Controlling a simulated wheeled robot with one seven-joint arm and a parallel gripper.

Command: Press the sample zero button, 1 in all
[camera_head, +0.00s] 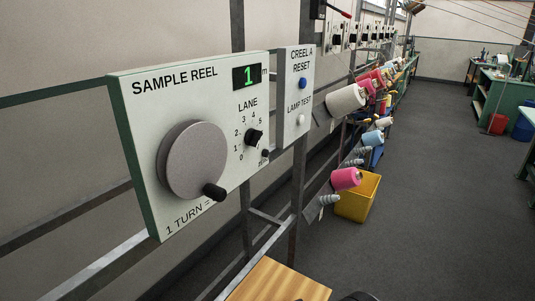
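The sample reel panel (139,116) is a pale box with green edges on a metal frame at the left. Its green display (247,77) reads 1 m. A small dark button (265,154) sits at the panel's lower right, with a tiny label below it that seems to read zero. Above and left of it is the black lane knob (254,137), among numbers 0 to 5. A large grey reel dial with a black crank handle (214,192) fills the panel's left half. I cannot make out my gripper in this view.
A narrower panel (298,95) to the right carries a blue creel reset button (302,83) and a white lamp test button (301,119). Yarn cones (346,179) and a yellow bin (357,197) line the frame beyond. A wooden surface (275,283) is below.

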